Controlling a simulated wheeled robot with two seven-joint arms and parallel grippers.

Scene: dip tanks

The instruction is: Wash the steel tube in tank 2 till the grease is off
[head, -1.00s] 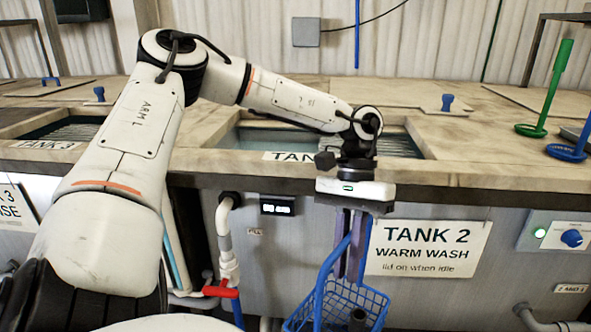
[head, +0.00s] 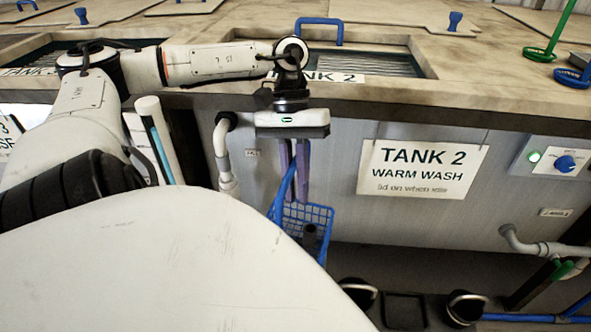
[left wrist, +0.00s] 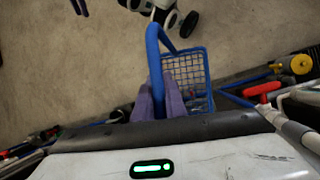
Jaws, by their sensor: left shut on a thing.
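My left gripper (head: 294,180) is shut on the handle of a blue wire basket (head: 325,217). The basket hangs in front of the tank bench, below its top edge and outside the tank. A small dark piece (head: 310,233) shows in the basket; it may be the steel tube, and its grease cannot be made out. In the left wrist view the purple fingers (left wrist: 160,90) are at the handle, with the basket (left wrist: 188,65) beyond. Tank 2 (head: 425,58) is open, with a ribbed or grated surface inside.
The Tank 2 warm wash sign (head: 422,170) is right of the basket. A grey pipe (head: 224,155) runs close on its left. A control panel (head: 560,158) has a green light and blue knob. A blue arched handle (head: 318,21) stands behind tank 2's front edge.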

